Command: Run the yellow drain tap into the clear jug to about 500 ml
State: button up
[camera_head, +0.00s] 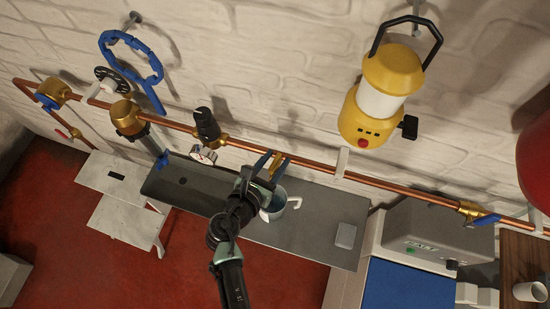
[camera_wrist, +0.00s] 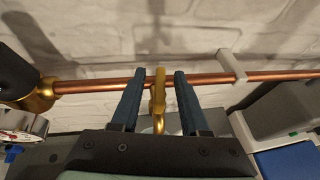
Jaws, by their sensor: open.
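The yellow drain tap (camera_wrist: 158,98) hangs from the copper pipe, its lever upright in the wrist view; it also shows in the head view (camera_head: 277,167). My gripper (camera_wrist: 159,76) is open, with one blue finger on each side of the tap lever and a visible gap on both sides; it also shows in the head view (camera_head: 268,163). The jug (camera_head: 281,197) stands on the grey bench below the tap, partly hidden by my gripper, with its pale handle to the right. The water level and any flow cannot be seen.
The copper pipe (camera_head: 325,175) runs along the wall. A pressure gauge (camera_head: 203,155) and black-capped valve (camera_head: 207,124) are left of the tap. A yellow lantern (camera_head: 381,95) hangs above right. The grey bench (camera_head: 322,222) is mostly clear right of the jug.

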grip_shut()
jog(key=shift+w+m+h, duration=0.1)
jog(key=shift+m+h, duration=0.2)
jog(key=shift+h, duration=0.1)
jog(key=m+g+h+b, duration=0.2)
jog(key=shift+w+m+h, duration=0.1)
jog(key=shift+m+h, duration=0.2)
jog(key=shift+m, duration=0.1)
jog(key=m+g+h+b, duration=0.3)
jog(key=m+g, duration=0.1)
jog(key=shift+f+m+g, duration=0.15)
jog(key=shift+m+g, duration=0.15)
jog(key=shift+g, duration=0.1)
jog(key=m+g+b, duration=0.2)
jog(key=g+b, duration=0.1)
jog(key=shift+m+h, duration=0.4)
jog(key=shift+m+g+b, duration=1.25)
jog(key=shift+m+g, duration=0.35)
jog(key=shift+g, duration=0.4)
jog(key=shift+s+m+g, duration=0.2)
jog(key=shift+m+g, duration=0.2)
